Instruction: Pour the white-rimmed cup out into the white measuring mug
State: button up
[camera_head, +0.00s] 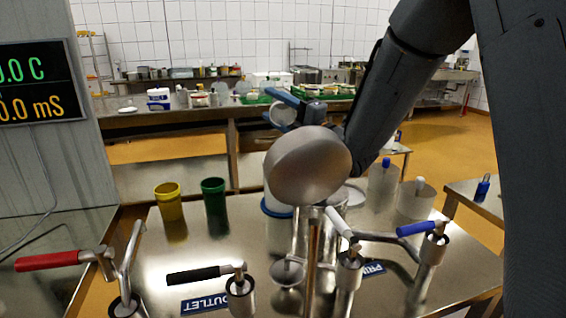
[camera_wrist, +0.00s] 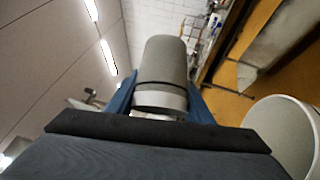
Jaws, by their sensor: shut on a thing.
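My gripper (camera_head: 298,108) is raised above the far side of the steel table, its blue fingers shut on a grey cup. In the wrist view the cup (camera_wrist: 165,62) sits between the fingers (camera_wrist: 160,103), with a white band (camera_wrist: 160,99) near them. The cup looks tilted; its contents cannot be seen. A wide white-rimmed vessel, seemingly the white measuring mug (camera_wrist: 285,125), stands apart at the right of the wrist view. In the head view a white vessel (camera_head: 268,198) is mostly hidden behind a round metal disc; I cannot tell surely if it is that mug.
The round metal disc (camera_head: 308,165) blocks the table's middle. A yellow cup (camera_head: 169,202) and a green cup (camera_head: 214,198) stand left. Grey containers (camera_head: 416,201) stand right. Valves with red (camera_head: 47,261), black (camera_head: 193,275) and blue (camera_head: 418,228) handles line the front.

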aim_at(274, 104)
jog(key=shift+s+r+n+y+b, duration=0.25)
jog(key=shift+r+n+y+b, duration=0.4)
jog(key=shift+b, duration=0.95)
jog(key=shift+s+r+n+y+b, duration=0.3)
jog(key=shift+r+n+y+b, duration=0.35)
jog(key=shift+b, duration=1)
jog(key=shift+s+r+n+y+b, duration=0.35)
jog(key=shift+r+n+b, duration=0.5)
jog(key=shift+b, duration=0.75)
jog(key=shift+s+f+n+g+y+b, duration=0.15)
jog(key=shift+n+g+y+b, duration=0.65)
jog(key=shift+b, duration=1.55)
jog(key=shift+s+r+n+t+b, duration=0.2)
jog(key=shift+n+t+b, duration=0.1)
jog(key=shift+n+b, duration=0.15)
jog(key=shift+p, duration=0.35)
